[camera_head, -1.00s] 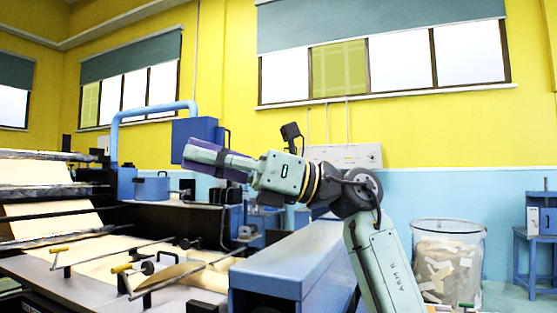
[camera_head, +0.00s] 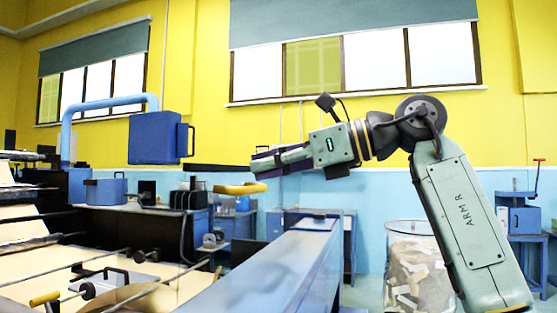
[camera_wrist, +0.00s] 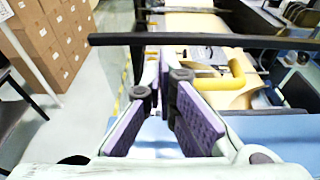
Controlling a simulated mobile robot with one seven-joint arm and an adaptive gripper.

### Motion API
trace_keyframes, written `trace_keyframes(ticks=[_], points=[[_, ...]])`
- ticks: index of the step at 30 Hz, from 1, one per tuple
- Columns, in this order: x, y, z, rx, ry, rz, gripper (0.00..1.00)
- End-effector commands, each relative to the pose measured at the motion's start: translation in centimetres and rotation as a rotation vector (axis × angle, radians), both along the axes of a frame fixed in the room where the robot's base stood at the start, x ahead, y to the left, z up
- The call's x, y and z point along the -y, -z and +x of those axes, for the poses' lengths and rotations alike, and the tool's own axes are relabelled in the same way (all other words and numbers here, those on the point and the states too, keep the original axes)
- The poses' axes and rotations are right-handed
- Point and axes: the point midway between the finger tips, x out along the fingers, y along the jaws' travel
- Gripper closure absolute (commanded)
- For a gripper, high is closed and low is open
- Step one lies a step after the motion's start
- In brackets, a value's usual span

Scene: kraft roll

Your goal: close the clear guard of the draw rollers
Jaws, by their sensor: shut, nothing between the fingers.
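A dark bar (camera_head: 215,168) with a thick yellow handle (camera_head: 240,189) shows in the head view just left of my gripper, in front of the blue machine parts. I take it to be the edge of the clear guard; its clear sheet cannot be made out. In the wrist view the dark bar (camera_wrist: 210,40) crosses beyond the fingertips, and the yellow handle (camera_wrist: 228,82) is right of them. My gripper (camera_head: 254,165), with purple finger pads, is shut and empty, pointing left close to the handle. Whether it touches bar or handle I cannot tell. The draw rollers are not clearly visible.
A long blue beam (camera_head: 275,265) runs between the machine and my arm. Rods and a yellow grip (camera_head: 44,298) lie over the paper web at left. A blue box (camera_head: 153,139) hangs from a pipe. A clear scrap bin (camera_head: 417,270) stands behind my arm.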

Motion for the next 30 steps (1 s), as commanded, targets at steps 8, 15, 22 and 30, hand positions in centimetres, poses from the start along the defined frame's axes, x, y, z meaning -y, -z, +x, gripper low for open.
trace_keyframes(ticks=[8, 15, 22, 30], points=[[-4.1, 0.9, 1.4, -0.001, -0.002, 0.001, 1.00], [-5.2, 1.3, 1.7, 0.000, 0.000, 0.002, 1.00], [-5.2, 1.3, 1.7, 0.000, 0.000, 0.002, 1.00], [-5.9, 1.2, 0.9, 0.001, 0.000, 0.000, 1.00]])
